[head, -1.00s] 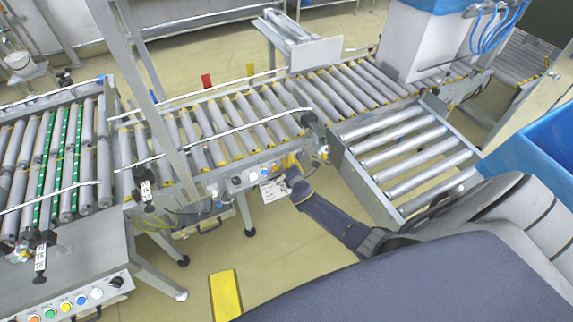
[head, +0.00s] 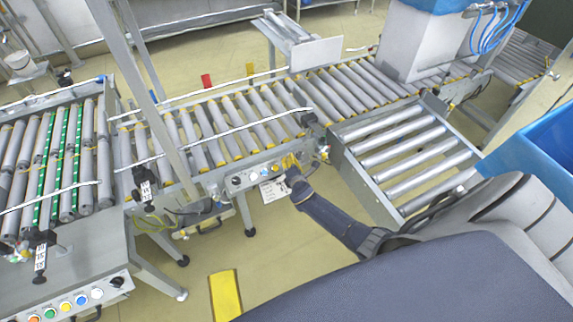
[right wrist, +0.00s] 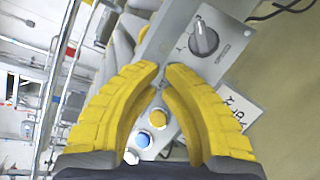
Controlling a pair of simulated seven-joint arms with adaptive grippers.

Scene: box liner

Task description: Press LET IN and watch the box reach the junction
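A grey control panel (head: 247,181) hangs on the front side of the middle roller conveyor (head: 225,120). It carries white, blue (head: 265,173) and yellow buttons; no LET IN label is legible. In the right wrist view a yellow button (right wrist: 158,117), a blue button (right wrist: 143,139), a white button (right wrist: 130,157) and a black knob (right wrist: 204,38) show. My right gripper (head: 290,160) is at the panel's right end; in the wrist view its yellow fingertips (right wrist: 161,67) are nearly together, with nothing between them. Contact with the panel cannot be told. I see no box on the rollers. My left gripper is out of view.
A side roller section (head: 405,150) joins the line at the right, near a blue bin (head: 535,145). A green-striped roller bed (head: 55,160) stands at the left, with another button panel (head: 75,300) below it. A grey housing (head: 425,40) spans the far line.

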